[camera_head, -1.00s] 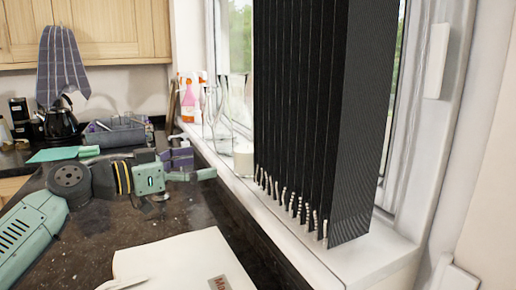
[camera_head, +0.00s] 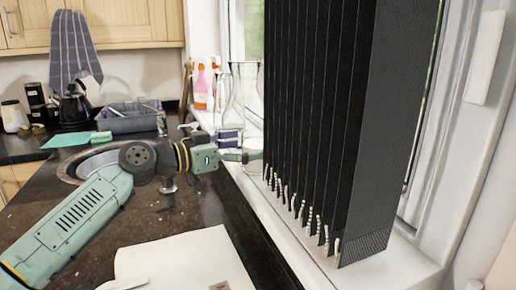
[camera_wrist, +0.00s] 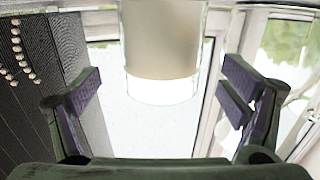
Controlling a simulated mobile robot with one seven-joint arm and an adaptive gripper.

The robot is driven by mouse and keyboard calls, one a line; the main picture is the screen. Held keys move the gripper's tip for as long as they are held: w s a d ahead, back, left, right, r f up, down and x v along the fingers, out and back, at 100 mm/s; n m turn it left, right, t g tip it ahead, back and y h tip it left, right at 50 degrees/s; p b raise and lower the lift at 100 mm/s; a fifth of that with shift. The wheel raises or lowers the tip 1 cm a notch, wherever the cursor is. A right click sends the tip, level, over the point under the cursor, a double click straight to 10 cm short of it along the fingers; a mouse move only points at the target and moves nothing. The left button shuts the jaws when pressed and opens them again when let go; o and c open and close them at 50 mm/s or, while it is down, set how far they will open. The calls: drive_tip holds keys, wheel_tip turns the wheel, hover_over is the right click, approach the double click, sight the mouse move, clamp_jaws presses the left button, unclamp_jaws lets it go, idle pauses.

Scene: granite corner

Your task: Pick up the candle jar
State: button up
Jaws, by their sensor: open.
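The candle jar (camera_wrist: 165,40) is a clear glass with cream wax in it. It fills the upper middle of the wrist view, and its top is cut off by the frame edge. In the head view the jar (camera_head: 255,142) stands on the windowsill beside the dark blind, partly hidden by my gripper (camera_head: 242,155). In the wrist view my gripper (camera_wrist: 163,92) is open, with one purple-padded finger on each side of the jar's line. Clear gaps show on both sides of the jar, and nothing is held.
Black vertical blinds (camera_head: 335,110) with bead chains hang close to the right of my gripper. Glass vessels (camera_head: 231,100) and a spray bottle (camera_head: 201,85) stand farther back on the sill (camera_head: 300,245). A white board (camera_head: 185,262) lies on the dark counter.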

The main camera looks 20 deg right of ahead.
drive_tip(key=p+x, duration=0.1)
drive_tip(key=x, duration=0.3)
drive_tip(key=shift+w, duration=0.1)
drive_tip(key=shift+r, duration=0.1)
drive_tip(key=shift+c, duration=0.5)
drive_tip(key=c, duration=1.5)
